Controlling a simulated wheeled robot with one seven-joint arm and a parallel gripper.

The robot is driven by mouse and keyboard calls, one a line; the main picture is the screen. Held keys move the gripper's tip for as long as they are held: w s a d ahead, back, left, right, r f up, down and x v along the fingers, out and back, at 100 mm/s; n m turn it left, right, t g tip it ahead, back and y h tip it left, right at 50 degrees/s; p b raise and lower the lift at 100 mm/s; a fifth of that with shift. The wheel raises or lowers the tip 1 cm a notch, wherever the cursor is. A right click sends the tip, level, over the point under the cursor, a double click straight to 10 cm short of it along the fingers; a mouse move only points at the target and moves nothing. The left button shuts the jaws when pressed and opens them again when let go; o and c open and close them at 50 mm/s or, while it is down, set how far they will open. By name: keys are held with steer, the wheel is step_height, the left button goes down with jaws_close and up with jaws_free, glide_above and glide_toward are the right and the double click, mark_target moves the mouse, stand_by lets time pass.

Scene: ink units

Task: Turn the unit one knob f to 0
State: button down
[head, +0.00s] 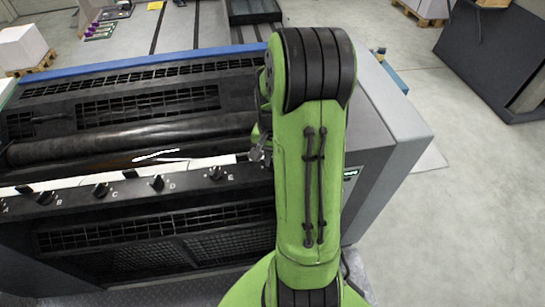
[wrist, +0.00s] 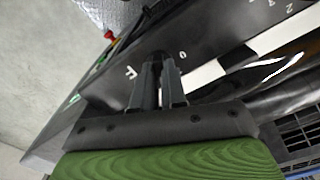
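Unit one's dark panel shows in the head view, with knobs marked A to E in a row, such as knob E (head: 215,173). Knob F is hidden behind my green arm there. In the wrist view the panel carries a white letter F and a white 0. Between them is a dark shape, apparently knob F (wrist: 163,58), mostly covered by my fingertips. My gripper (wrist: 158,70) has its two fingers close together at this knob, with a narrow gap between them. Whether they press on the knob is unclear, and its pointer direction is hidden. In the head view only a bit of my gripper (head: 260,152) shows.
A long dark roller (head: 130,145) and slatted grilles lie behind the knob row. The unit's grey end housing (head: 390,120) stands to the right of my arm. Open grey floor (head: 460,200) lies beyond it. A red button (wrist: 110,35) shows in the wrist view.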

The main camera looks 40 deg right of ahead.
stand_by(0.4)
steer(key=n, duration=0.4)
steer(key=shift+n, duration=0.4)
steer(key=n+b, duration=0.1)
steer(key=n, duration=0.9)
steer(key=n+b, duration=0.1)
steer(key=n, duration=0.3)
steer(key=shift+n, duration=0.4)
steer(key=shift+w+r+n, duration=0.1)
steer(key=shift+n, duration=0.2)
steer(key=c, duration=1.2)
jaws_free()
